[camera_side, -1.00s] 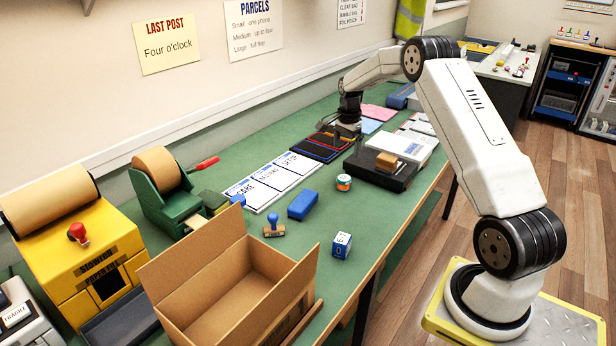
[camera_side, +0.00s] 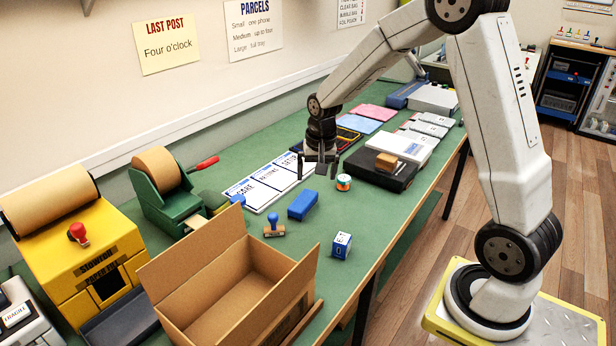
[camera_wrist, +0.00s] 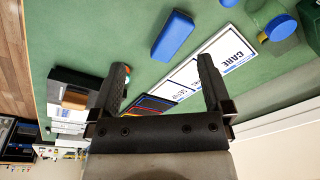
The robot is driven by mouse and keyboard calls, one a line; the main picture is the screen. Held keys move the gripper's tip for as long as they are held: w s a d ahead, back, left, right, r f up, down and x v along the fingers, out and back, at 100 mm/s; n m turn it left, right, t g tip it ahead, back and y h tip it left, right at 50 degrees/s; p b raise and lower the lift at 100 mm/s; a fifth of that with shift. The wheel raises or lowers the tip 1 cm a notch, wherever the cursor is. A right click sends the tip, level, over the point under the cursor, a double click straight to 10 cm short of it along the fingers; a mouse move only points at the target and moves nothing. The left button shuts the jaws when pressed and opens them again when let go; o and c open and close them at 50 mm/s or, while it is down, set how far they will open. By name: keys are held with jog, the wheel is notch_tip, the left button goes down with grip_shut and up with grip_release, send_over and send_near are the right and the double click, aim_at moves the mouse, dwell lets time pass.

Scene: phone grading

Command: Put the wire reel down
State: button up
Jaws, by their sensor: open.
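A small round piece with white, green and orange bands (camera_side: 343,182), which looks like the wire reel, stands on the green bench (camera_side: 372,222). It is just right of my gripper (camera_side: 321,172) in the side view and apart from it. My gripper is low over the bench, beside the far end of the white cards. In the wrist view my gripper (camera_wrist: 163,72) has its fingers spread with nothing between them.
A blue block (camera_side: 302,205) and the white cards (camera_side: 270,180) lie near my gripper. A black box (camera_side: 372,172) with a brown block on it stands to the right. An open carton (camera_side: 225,285) stands in front.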

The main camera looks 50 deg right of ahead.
jog(key=s+a+n+t, duration=0.1)
jog(key=s+a+n, duration=0.8)
jog(key=s+a, duration=0.3)
jog(key=shift+s+a+f, duration=0.3)
jog(key=shift+s+f, duration=0.15)
jog(key=shift+s, duration=0.6)
